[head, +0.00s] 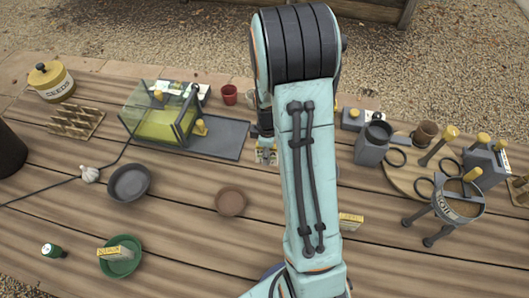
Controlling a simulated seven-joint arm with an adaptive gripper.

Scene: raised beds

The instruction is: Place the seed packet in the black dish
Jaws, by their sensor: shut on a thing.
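My gripper (266,148) is above the middle of the table, just right of the dark grey mat, with its fingers pointing down. It is shut on a small pale and yellow thing that looks like a seed packet (266,157); the fingers hide part of it. The black dish (129,182) is round and looks empty, on the planks to the left of my gripper and nearer the camera.
A small brown dish (230,202) lies between the black dish and my arm. A glass-sided box (158,118) stands behind the black dish, on the mat (226,140). A pale lumpy object (89,174) and a cable lie left of the black dish. Pots and tools crowd the right side.

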